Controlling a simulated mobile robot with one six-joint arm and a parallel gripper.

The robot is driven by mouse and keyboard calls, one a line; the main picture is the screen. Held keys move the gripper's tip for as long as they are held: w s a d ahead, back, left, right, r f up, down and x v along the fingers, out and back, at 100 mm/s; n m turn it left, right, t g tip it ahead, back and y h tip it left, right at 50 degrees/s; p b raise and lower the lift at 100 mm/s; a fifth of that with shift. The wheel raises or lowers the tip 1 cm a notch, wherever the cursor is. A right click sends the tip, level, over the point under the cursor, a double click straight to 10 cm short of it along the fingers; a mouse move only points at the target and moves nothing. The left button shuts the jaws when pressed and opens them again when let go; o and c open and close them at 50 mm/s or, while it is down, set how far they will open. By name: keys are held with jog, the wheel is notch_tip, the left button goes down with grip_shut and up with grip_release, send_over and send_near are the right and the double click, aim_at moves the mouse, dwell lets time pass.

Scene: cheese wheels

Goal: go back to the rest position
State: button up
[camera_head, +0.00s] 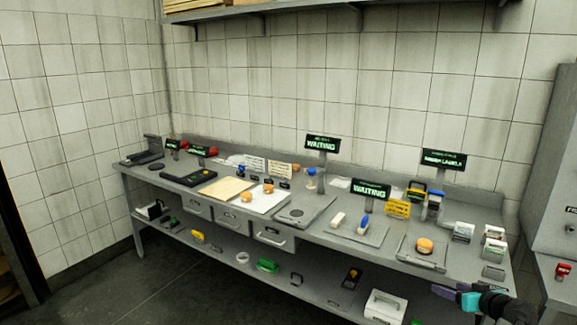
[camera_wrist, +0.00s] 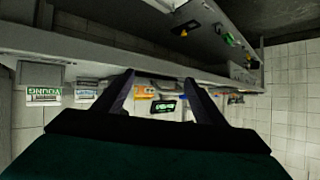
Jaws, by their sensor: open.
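My gripper (camera_head: 447,293) is at the lower right of the head view, in front of the right end of the long grey bench (camera_head: 316,243). Its fingers look purple and teal there, and nothing shows between them. In the wrist view my gripper (camera_wrist: 159,78) has its two dark fingers spread apart and empty. That view is upside down, with the bench edge and labelled items beyond the fingers. An orange cheese wheel (camera_head: 424,245) sits on a plate near the bench's right end. Two smaller orange pieces lie near a white sheet (camera_head: 262,203) mid-bench.
Black signs with green "WAITING" text (camera_head: 322,143) stand along the bench. Small label boxes (camera_head: 463,231) stand at its right end. A lower shelf holds a white box (camera_head: 385,306) and a green item (camera_head: 267,265). A grey cabinet (camera_head: 556,170) is at far right. Floor (camera_head: 130,290) is clear at left.

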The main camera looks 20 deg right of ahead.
jog(key=w+a+f+g+y, duration=0.2)
jog(key=w+a+f, duration=0.3)
jog(key=a+f, duration=0.3)
jog(key=w+a+f+g+y, duration=0.1)
jog(key=w+a+f+y, duration=0.25)
jog(key=a+f, duration=0.5)
jog(key=a+f+g+y, duration=0.1)
jog(key=a+f+g, duration=0.1)
jog(key=a+f, duration=0.35)
jog(key=a+f+n+g, duration=0.1)
jog(key=a+f, duration=0.1)
jog(key=a, duration=0.7)
jog(key=a+f+g+y, duration=0.1)
jog(key=a+f+g, duration=0.15)
jog(key=a, duration=0.45)
jog(key=s+a+f+n+g, duration=0.1)
jog(key=s+a+f+g, duration=0.1)
jog(key=s+a+f, duration=0.45)
jog(key=s+a+f+n+g, duration=0.1)
jog(key=s+a+f+g, duration=0.15)
jog(key=a, duration=0.65)
jog(key=s+a+f+g+h, duration=0.2)
jog(key=s+a+f, duration=0.1)
jog(key=s, duration=0.4)
jog(key=s+a+f+n+g+h, duration=0.1)
jog(key=s+a+f+g+h, duration=0.1)
jog(key=s, duration=0.4)
jog(key=shift+s+a+f+g, duration=0.4)
jog(key=shift+a+f, duration=0.25)
jog(key=shift+a, duration=0.2)
